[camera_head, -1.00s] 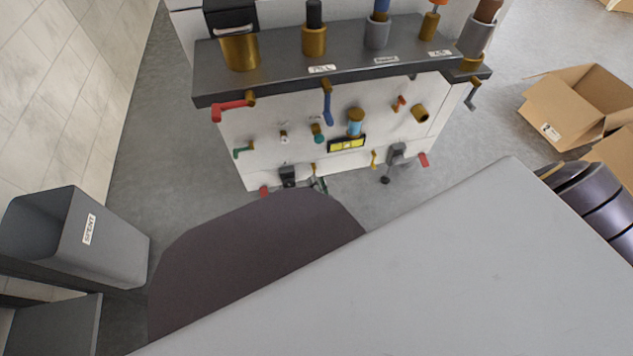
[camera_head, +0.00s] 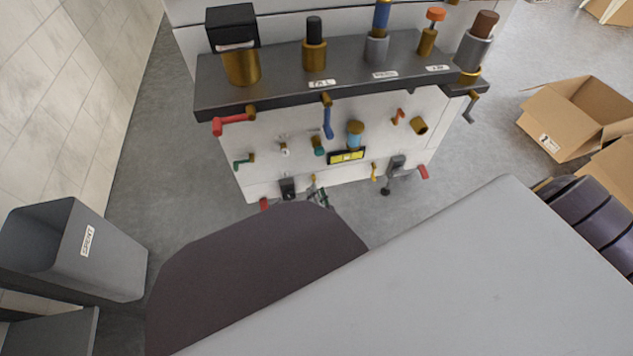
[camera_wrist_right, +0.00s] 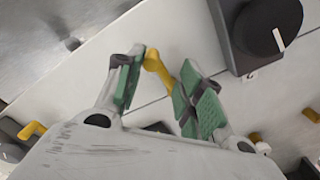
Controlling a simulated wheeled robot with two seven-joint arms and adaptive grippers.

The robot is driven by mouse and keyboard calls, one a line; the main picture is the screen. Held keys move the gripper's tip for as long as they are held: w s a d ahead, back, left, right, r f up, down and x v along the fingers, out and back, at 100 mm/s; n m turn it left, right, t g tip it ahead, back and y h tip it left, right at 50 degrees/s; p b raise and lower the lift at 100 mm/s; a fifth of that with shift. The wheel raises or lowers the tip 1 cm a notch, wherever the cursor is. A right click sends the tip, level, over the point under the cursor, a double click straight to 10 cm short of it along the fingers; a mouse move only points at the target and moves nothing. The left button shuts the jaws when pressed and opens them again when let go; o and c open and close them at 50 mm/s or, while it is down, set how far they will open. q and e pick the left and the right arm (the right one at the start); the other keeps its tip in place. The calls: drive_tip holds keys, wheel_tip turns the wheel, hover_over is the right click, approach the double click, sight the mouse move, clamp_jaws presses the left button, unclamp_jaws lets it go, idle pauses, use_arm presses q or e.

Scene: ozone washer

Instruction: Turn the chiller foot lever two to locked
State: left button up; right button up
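The white machine front (camera_head: 270,175) carries several small levers. A yellow lever (camera_head: 313,179) sits low on it, right of a black block; a second yellow lever (camera_head: 374,172) is further right. No label shows which is foot lever two. My right gripper (camera_head: 320,198) is by the first yellow lever, mostly hidden behind my own arm. In the right wrist view, my right gripper (camera_wrist_right: 161,92) has its green-padded fingers apart. A yellow lever (camera_wrist_right: 155,68) reaches between them, close to the left pad; contact is unclear. My left gripper is out of view.
A black block with a round knob (camera_wrist_right: 265,28) stands close beside the fingers. Red handles (camera_head: 264,203) (camera_head: 423,172) sit at the lower corners. A dark shelf (camera_head: 290,82) juts out above. A grey bin (camera_head: 75,250) stands left, cardboard boxes (camera_head: 575,118) right.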

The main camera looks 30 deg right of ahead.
wheel_tip(320, 180, up, 8)
idle(1.4)
drive_tip(key=shift+r, duration=0.15)
drive_tip(key=shift+a, duration=0.1)
idle(0.5)
